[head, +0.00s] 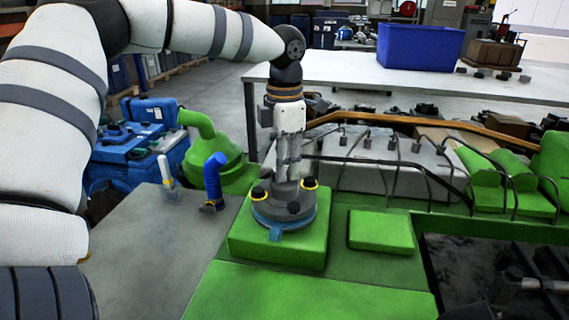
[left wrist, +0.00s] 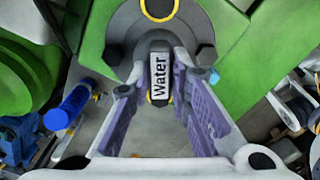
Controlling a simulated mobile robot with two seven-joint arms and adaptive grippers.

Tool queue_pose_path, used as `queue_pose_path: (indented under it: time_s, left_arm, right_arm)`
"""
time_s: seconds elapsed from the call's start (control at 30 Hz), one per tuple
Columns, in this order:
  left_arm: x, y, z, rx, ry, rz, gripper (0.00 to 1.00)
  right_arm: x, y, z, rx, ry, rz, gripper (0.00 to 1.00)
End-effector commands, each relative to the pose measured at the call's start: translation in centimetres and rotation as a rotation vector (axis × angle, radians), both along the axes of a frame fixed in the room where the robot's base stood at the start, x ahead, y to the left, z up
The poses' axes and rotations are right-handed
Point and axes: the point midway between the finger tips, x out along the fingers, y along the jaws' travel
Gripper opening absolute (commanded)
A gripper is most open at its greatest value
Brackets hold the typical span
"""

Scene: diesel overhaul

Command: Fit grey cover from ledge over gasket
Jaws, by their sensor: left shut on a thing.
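The grey cover (head: 284,211) is a round disc with dark bolt heads and yellow rings near its rim. It is over the blue gasket (head: 274,234) on the green block (head: 250,248); I cannot tell whether they touch. Only the gasket's front shows. My left gripper (head: 287,176) points down and is shut on the cover's middle part. In the left wrist view, the fingers (left wrist: 161,104) flank a part with a "Water" label (left wrist: 160,75), and the cover's grey disc (left wrist: 125,20) spreads beyond. My right gripper is not in view.
A blue-handled tool (head: 213,180) and a white-and-yellow bottle-like item (head: 166,172) stand on the grey ledge (head: 150,235) at left. A green pipe housing (head: 210,150) rises behind. Black fuel lines (head: 400,160) run at right. A white table (head: 340,72) with a blue bin (head: 420,45) is behind.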

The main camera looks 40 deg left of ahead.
Motion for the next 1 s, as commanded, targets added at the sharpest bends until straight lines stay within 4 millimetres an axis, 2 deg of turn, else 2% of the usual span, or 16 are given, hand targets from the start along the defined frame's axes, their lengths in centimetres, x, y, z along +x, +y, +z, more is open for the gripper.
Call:
queue_pose_path:
  time_s: [1.0]
  left_arm:
    - [0.0, 0.0, -1.6, -0.001, -0.004, 0.000, 0.00]
  right_arm:
    - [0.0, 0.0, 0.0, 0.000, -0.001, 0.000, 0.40]
